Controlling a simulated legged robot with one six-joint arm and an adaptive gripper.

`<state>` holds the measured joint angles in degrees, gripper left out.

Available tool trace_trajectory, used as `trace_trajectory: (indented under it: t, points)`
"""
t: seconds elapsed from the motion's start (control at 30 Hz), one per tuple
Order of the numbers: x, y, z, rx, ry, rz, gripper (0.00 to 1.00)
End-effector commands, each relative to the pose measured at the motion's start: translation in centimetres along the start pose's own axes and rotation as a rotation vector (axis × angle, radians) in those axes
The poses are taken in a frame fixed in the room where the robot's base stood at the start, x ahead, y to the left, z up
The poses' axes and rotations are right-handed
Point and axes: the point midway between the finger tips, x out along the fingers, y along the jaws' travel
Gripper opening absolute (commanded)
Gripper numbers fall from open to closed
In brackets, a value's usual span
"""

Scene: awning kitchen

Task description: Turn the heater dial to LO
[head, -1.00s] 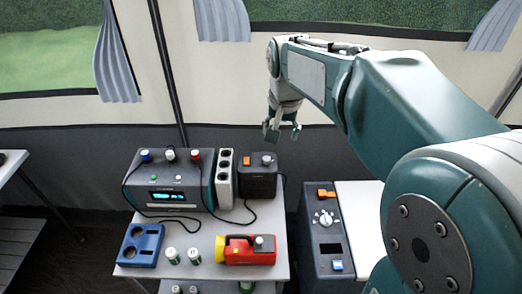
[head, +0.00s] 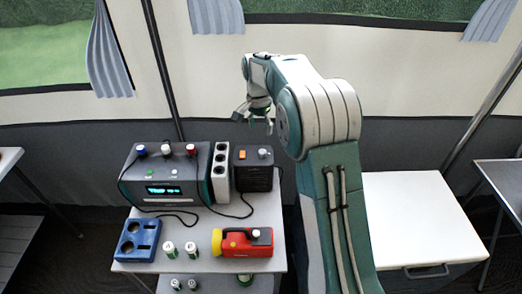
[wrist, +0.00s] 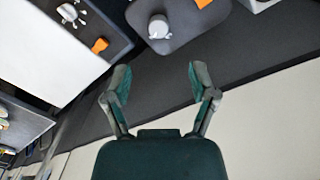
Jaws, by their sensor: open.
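A small dark box (head: 254,178) stands at the back right of the table, with an orange switch and a pale round knob (head: 264,153) on top. It looks like the heater, though I can read no labels or dial setting. In the wrist view the knob (wrist: 158,26) shows beyond the fingertips, with the orange switch beside it. My gripper (head: 253,121) is open and empty, apart from the box and above it in the head view. In the wrist view both fingers of my gripper (wrist: 157,70) are spread with nothing between them.
A second unit's dial (wrist: 69,13) and orange switch show at the wrist view's left; my arm hides them in the head view. A socket strip (head: 221,172) stands left of the box. A lit console (head: 165,180) and red flashlight (head: 247,243) are close by.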

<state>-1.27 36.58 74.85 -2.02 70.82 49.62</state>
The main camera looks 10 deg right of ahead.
Motion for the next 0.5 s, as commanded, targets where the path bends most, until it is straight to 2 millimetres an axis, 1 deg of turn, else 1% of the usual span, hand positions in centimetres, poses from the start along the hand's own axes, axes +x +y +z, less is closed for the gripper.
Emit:
trace_trajectory:
  t: [0.03,0.3,0.4,0.5]
  points:
    - [0.9,0.1,0.1,0.000,-0.003,0.003,0.74]
    - [5.9,-0.1,0.2,-0.001,-0.002,0.005,0.74]
    - [7.5,0.0,0.2,-0.001,-0.001,0.004,0.74]
    - [8.7,-0.1,0.2,-0.001,-0.001,0.003,0.74]
